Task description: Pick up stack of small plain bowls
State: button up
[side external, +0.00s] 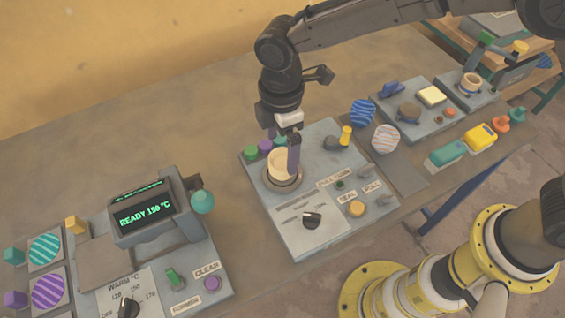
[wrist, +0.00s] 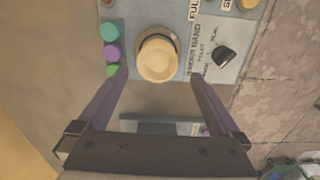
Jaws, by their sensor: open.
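A cream, round, bowl-shaped piece (side external: 281,163) stands in a dark ring on the middle grey panel. It appears to be the stack of small plain bowls, but I cannot count separate bowls. In the wrist view the cream piece (wrist: 157,60) lies between and ahead of the two purple fingers. In the wrist view my gripper (wrist: 158,76) is open and empty, a finger to each side of the piece. I cannot tell whether either finger touches it.
The middle panel (side external: 310,240) carries a black knob (side external: 312,220), a yellow lever (side external: 345,135) and green and purple buttons near the ring. A display unit (side external: 145,210) stands at left.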

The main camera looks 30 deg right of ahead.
aim_at(282, 159)
jog(key=shift+w+d+f, duration=0.1)
jog(key=shift+f, duration=1.55)
jog(key=shift+w+d+f, duration=0.1)
jog(key=shift+f, duration=1.55)
jog(key=shift+r, duration=0.1)
jog(key=c, duration=1.5)
jog(key=shift+o, duration=0.2)
